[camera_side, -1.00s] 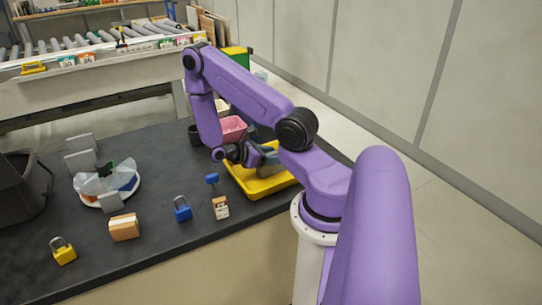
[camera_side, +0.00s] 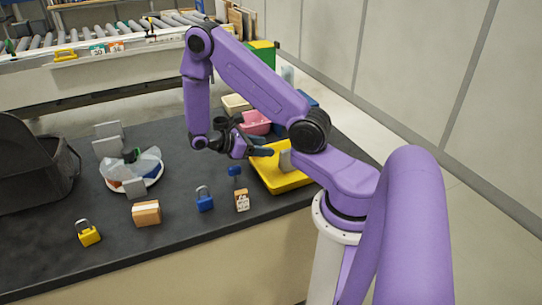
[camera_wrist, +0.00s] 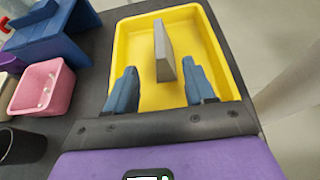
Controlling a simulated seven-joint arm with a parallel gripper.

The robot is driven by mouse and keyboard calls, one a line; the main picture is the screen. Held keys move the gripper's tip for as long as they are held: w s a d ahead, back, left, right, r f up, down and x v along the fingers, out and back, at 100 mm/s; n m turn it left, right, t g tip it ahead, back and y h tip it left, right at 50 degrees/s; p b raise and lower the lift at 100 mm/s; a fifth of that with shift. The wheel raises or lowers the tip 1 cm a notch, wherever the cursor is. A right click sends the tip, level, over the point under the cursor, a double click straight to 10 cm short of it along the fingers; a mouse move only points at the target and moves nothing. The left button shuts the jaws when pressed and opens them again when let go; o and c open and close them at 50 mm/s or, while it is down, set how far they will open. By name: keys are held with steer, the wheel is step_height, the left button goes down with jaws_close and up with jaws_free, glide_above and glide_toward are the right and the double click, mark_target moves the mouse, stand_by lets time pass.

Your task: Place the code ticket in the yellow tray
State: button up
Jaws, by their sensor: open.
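The yellow tray (camera_side: 280,184) stands near the right edge of the dark table and fills the upper middle of the wrist view (camera_wrist: 212,42). A plain grey upright plate (camera_side: 285,161) stands in it; I take this as the code ticket, though no code shows on the faces in view. It also appears in the wrist view (camera_wrist: 163,55), slightly tilted. My gripper (camera_wrist: 160,80) is open, with its blue fingers apart on either side of the plate's near end and touching neither side that I can see. In the side view the gripper is at the tray's left edge.
A pink bin (camera_side: 256,123) and a black cup (camera_wrist: 20,145) are beside the tray.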

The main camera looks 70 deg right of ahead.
steer(key=a+r+n+t+y, duration=0.1)
steer(key=a+r+t+y, duration=0.2)
steer(key=a, duration=0.5)
steer(key=a+r+t, duration=0.4)
steer(key=a, duration=0.4)
steer(key=s+a+r+n+t+y, duration=0.1)
steer(key=s+a+r+y, duration=0.2)
steer(key=s, duration=0.3)
steer(key=s+a+r+n+t+y, duration=0.1)
steer(key=s+a+r+y, duration=0.1)
steer(key=s+a, duration=0.4)
steer(key=shift+s+a+r+n+y, duration=0.3)
steer(key=shift+s+r+y, duration=0.1)
steer(key=shift+y, duration=0.5)
